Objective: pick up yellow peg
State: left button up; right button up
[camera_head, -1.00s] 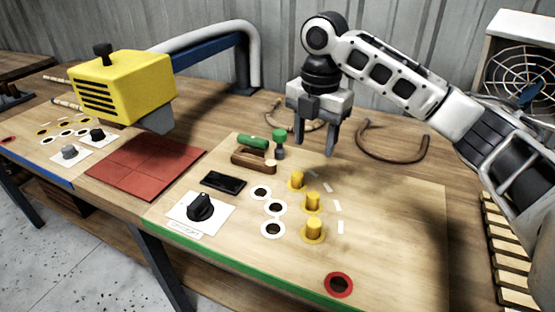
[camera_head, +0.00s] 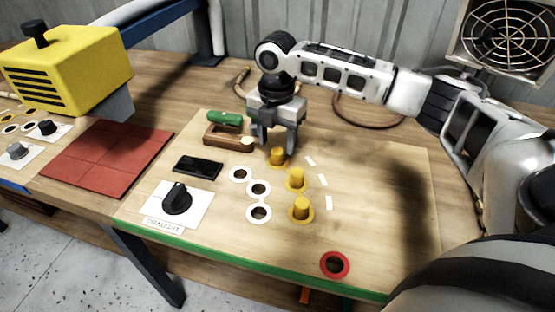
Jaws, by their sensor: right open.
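Three yellow pegs stand upright in a row on the light wooden board: the back peg (camera_head: 278,155), the middle peg (camera_head: 296,178) and the front peg (camera_head: 302,206). Each has a yellow ring around its base. My right gripper (camera_head: 278,147) points down with its fingers apart and nothing held. It is just above and behind the back peg, which shows between and below the fingertips. Whether the fingers reach down around the peg I cannot tell. My left gripper is not in view.
White-ringed holes (camera_head: 258,188) lie left of the pegs, with a black dial (camera_head: 177,198) and a black block (camera_head: 198,167) beyond. A red-ringed hole (camera_head: 335,264) is near the front. A wooden block (camera_head: 226,135) and green cylinder (camera_head: 225,118) sit beside the gripper.

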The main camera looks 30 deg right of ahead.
aim_at(278, 150)
notch_tip(278, 150, down, 5)
jog(key=shift+d+r, duration=0.15)
jog(key=c, duration=1)
jog(key=shift+c, duration=0.3)
jog(key=shift+r, duration=0.1)
